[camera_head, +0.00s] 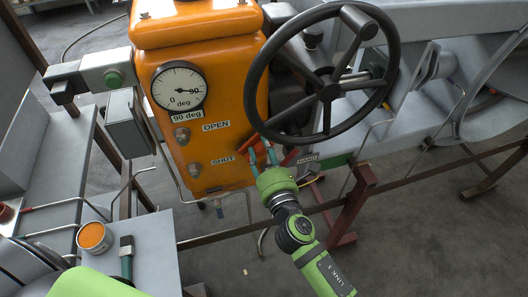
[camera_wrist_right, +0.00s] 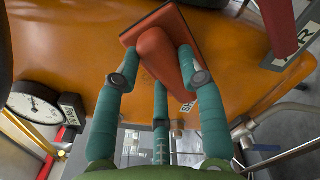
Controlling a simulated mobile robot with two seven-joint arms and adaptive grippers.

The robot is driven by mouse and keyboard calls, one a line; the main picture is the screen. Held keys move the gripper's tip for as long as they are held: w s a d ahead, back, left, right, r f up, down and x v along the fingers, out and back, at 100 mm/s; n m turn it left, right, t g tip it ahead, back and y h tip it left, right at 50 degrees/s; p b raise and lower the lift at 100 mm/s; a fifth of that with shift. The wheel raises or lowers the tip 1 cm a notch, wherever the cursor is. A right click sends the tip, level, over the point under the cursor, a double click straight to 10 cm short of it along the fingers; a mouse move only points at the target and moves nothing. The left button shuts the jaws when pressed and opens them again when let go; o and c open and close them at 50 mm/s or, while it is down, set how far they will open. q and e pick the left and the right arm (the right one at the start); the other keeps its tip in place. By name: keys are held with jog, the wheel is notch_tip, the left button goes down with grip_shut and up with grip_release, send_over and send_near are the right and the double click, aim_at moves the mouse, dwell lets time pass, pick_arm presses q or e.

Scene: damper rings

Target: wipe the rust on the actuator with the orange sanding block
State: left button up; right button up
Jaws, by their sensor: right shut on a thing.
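The orange actuator (camera_head: 220,100) stands in the middle of the head view, with a dial gauge (camera_head: 179,87) and OPEN and SHUT labels on its front. My right gripper (camera_head: 257,152) is at the lower right of that front, under the handwheel. It is shut on the orange sanding block (camera_wrist_right: 158,50), whose handle sits between the teal fingers in the right wrist view. The block's flat plate faces the orange surface (camera_wrist_right: 70,65); whether it touches cannot be told. No rust patch shows clearly. A green part of my left arm shows at the bottom left; its gripper is out of view.
The black handwheel (camera_head: 263,85) hangs close above my right gripper. An open orange paint tin (camera_head: 95,237) and a brush (camera_head: 127,257) are on the grey bench (camera_head: 155,245) at the lower left.

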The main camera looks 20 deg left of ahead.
jog(key=shift+x, duration=0.8)
jog(key=shift+s+a, duration=0.1)
